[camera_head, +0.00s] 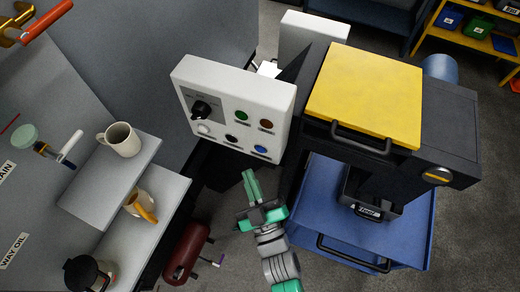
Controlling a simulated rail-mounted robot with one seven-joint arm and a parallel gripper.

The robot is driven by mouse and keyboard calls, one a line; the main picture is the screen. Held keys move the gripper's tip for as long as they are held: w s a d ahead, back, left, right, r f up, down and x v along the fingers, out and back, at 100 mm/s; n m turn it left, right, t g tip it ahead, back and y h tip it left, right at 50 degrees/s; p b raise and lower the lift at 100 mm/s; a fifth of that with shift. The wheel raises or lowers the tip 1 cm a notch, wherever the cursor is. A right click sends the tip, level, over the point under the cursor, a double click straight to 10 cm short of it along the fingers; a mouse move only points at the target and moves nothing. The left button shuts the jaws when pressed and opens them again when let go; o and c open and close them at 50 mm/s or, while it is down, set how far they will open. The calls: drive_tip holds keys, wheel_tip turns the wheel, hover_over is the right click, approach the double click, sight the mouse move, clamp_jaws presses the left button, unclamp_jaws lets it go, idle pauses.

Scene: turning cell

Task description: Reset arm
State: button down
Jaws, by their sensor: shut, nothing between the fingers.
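My gripper (250,184) is near the middle of the head view, on my grey and green arm that comes up from the bottom edge. Its two green fingers lie close together, shut and empty. The fingertips are just below a white control panel (237,95) with a dark rotary knob and several coloured buttons. I cannot tell whether the fingertips touch anything, but no contact shows.
Right of my gripper stands a dark machine with a yellow lid (365,90) and a blue cart (380,235). At left, shelves hold a white mug (121,139), another cup and a dark jug (86,272).

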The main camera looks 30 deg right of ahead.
drive_tip(key=shift+s+a, duration=0.3)
drive_tip(key=shift+a, duration=0.1)
drive_tip(key=shift+r, duration=0.1)
idle(0.5)
drive_tip(key=w+a+r+m+t, duration=0.1)
drive_tip(key=w+a+r, duration=0.15)
drive_tip(key=r, duration=0.75)
drive_tip(key=w+a+r+m, duration=0.1)
drive_tip(key=w+r, duration=0.2)
drive_tip(key=r, duration=0.6)
drive_tip(key=w+a+r+m+t, duration=0.1)
drive_tip(key=w+r, duration=0.1)
drive_tip(key=r, duration=0.8)
drive_tip(key=s+a+r+t+y+p, duration=0.1)
drive_tip(key=s+a+r, duration=0.2)
drive_tip(key=r, duration=0.4)
drive_tip(key=s+a+r+y+p, duration=0.1)
drive_tip(key=s+a+r+y, duration=0.15)
drive_tip(key=r, duration=0.55)
drive_tip(key=s+a+r+t+y, duration=0.1)
drive_tip(key=s+a+r, duration=0.2)
drive_tip(key=r, duration=0.4)
wheel_tip(320, 180, up, 20)
drive_tip(key=p, duration=2)
drive_tip(key=shift+w+d+p, duration=0.15)
drive_tip(key=shift+p, duration=0.15)
